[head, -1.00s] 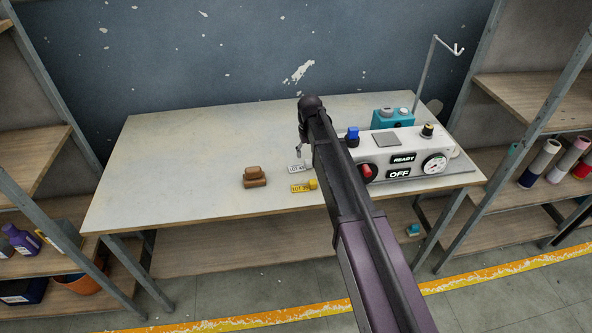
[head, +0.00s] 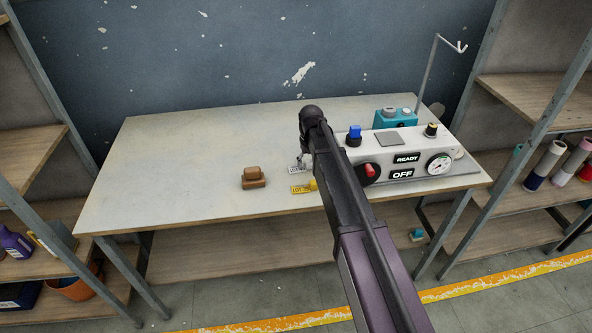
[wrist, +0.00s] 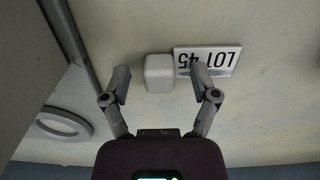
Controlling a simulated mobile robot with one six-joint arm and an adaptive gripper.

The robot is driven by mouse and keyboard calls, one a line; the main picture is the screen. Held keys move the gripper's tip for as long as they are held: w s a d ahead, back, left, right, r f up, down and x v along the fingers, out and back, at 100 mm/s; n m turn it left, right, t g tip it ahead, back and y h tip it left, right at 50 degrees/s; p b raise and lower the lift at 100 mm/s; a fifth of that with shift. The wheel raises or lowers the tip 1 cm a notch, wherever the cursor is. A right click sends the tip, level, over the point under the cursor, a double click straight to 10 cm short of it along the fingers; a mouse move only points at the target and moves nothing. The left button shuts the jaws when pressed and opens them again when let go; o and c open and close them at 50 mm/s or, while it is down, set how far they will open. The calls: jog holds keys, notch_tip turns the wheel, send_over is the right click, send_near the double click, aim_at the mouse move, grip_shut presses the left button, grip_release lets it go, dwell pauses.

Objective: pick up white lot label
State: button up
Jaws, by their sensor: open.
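The white lot label (head: 294,170) lies on the table, left of my gripper in the head view. In the wrist view its plate (wrist: 215,61), reading "LOT 45" upside down, joins or touches a white block (wrist: 159,73) at its left end. My gripper (wrist: 160,78) is open. The block sits between its two fingertips, and the right fingertip overlaps the plate's lower left part. I cannot tell whether the fingers touch it. In the head view my arm hides the block and most of the gripper (head: 304,160).
A yellow lot label (head: 302,189) lies just in front of the white one. A brown block (head: 253,179) stands to the left. A white machine (head: 411,158) with dials stands close on the right. The table's left side is clear.

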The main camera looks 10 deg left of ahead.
aim_at(310, 161)
grip_shut()
jog(key=shift+r, duration=0.15)
dwell(0.4)
notch_tip(310, 161, up, 10)
jog(key=p, duration=1)
dwell(1.0)
jog(key=shift+w+d, duration=0.1)
jog(key=shift+d, duration=0.1)
jog(key=shift+w+d, duration=0.25)
jog(key=shift+d, duration=0.65)
